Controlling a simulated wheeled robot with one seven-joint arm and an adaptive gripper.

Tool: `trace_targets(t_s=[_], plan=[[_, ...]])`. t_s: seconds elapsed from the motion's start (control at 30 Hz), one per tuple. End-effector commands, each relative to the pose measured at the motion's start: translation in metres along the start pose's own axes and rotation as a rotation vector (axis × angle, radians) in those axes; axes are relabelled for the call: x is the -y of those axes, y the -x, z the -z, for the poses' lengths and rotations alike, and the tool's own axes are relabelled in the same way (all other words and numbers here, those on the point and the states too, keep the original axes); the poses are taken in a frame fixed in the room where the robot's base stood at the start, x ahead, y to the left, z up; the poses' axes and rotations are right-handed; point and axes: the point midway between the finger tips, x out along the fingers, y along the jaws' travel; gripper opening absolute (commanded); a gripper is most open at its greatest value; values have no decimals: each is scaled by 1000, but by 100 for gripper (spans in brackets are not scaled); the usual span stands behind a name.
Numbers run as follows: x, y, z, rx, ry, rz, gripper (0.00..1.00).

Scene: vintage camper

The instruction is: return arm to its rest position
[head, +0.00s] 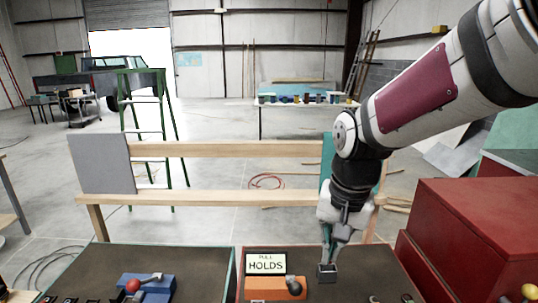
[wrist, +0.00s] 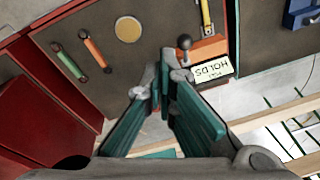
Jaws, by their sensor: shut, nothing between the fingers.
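My gripper (head: 327,270) hangs from my arm at the right of the head view, pointing down over the dark right-hand panel (head: 358,268). In the wrist view its teal-sided fingers meet at the tips (wrist: 161,82), shut and empty. Just left of it in the head view is an orange block (head: 262,288) with a dark-knobbed lever (head: 294,286) and a sign reading "PULL HOLDS" (head: 265,264). The gripper looks apart from the block and lever. Its exact height above the panel is unclear.
A red stepped cabinet (head: 470,225) stands close on the right. A blue block (head: 147,288) with a red-balled lever (head: 133,286) sits on the left panel. Behind the panels runs a wooden rail (head: 225,198). Green and orange bars (wrist: 97,53) lie on the panel in the wrist view.

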Motion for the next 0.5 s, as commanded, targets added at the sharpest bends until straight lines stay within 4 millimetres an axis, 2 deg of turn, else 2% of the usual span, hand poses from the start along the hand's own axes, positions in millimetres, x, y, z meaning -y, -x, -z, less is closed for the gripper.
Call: trace_targets(t_s=[0.03, 0.2, 0.4, 0.5], plan=[[-9, 12, -3, -28, 21, 14, 0], [-38, 44, -22, -109, 112, 39, 0], [-70, 68, -52, -212, 218, 43, 0], [-84, 73, -67, -259, 267, 34, 0]])
